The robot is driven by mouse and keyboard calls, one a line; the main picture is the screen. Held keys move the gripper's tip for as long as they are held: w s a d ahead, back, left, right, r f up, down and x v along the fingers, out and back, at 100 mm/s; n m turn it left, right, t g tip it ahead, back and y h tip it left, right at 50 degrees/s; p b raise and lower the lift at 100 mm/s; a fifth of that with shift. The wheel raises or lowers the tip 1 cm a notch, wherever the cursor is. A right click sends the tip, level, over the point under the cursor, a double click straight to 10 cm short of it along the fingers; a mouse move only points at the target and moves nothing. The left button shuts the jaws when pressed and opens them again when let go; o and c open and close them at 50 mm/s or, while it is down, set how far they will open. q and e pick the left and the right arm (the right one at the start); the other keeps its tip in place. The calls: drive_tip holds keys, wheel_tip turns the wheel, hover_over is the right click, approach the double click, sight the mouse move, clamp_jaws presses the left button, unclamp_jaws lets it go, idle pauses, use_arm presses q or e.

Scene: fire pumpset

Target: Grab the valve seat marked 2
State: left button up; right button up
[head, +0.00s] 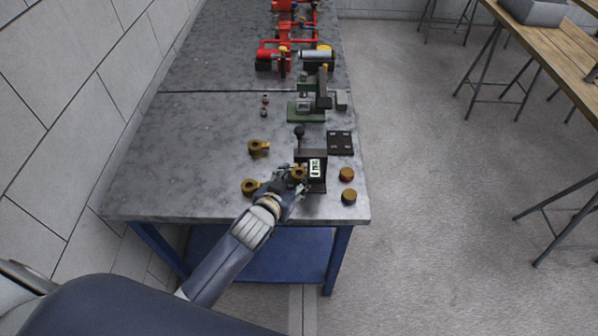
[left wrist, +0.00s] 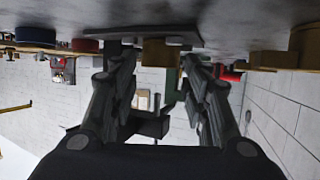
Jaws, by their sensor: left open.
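My left gripper (head: 288,180) is over the near part of the metal workbench, low beside a small brass piece (head: 298,173). In the left wrist view, which is upside down, the gripper (left wrist: 157,60) is open, with a brass piece (left wrist: 157,52) showing in the gap between its fingers. It does not look gripped. Two lugged brass parts (head: 259,148) (head: 250,187) lie to the left. I cannot read a number 2 on any piece. My right gripper is not in view.
A dark device with a white display (head: 316,168) stands close to the right of my gripper. A black plate (head: 340,143) and a green press (head: 307,106) stand behind. Red pump parts (head: 285,55) are at the far end. The bench's left middle is clear.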

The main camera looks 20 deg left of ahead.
sight(297, 173)
use_arm(q)
drive_tip(key=shift+x, duration=1.4)
clamp_jaws()
drive_tip(key=shift+r, duration=0.1)
drive_tip(key=shift+r, duration=0.2)
